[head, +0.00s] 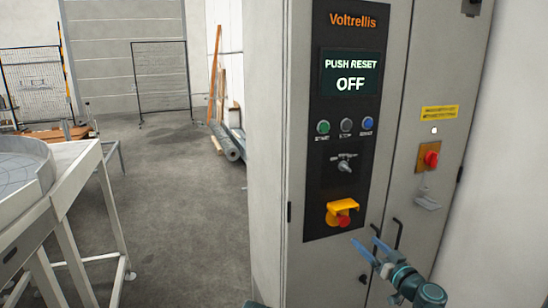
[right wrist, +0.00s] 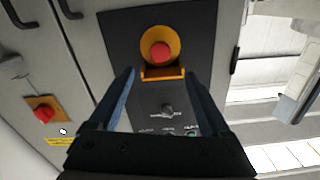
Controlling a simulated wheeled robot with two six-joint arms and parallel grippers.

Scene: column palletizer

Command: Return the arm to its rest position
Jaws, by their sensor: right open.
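My right gripper (head: 368,248) is at the lower right of the head view, in front of the grey control cabinet (head: 270,150). Its two blue fingers are apart with nothing between them. In the right wrist view the open fingers (right wrist: 160,85) point toward the cabinet's black panel. The red emergency button (head: 343,221) in its yellow guard lies just beyond and above the fingertips; it also shows in the right wrist view (right wrist: 160,53). The gripper appears apart from it. The screen (head: 349,75) reads "PUSH RESET OFF". My left gripper is not in view.
Below the screen are small buttons (head: 345,125) and a selector switch (head: 344,162). A red rotary switch (head: 431,159) and door handles (head: 386,240) are close to the right arm. A white-framed table (head: 75,180) stands at left. The floor (head: 180,220) between is clear.

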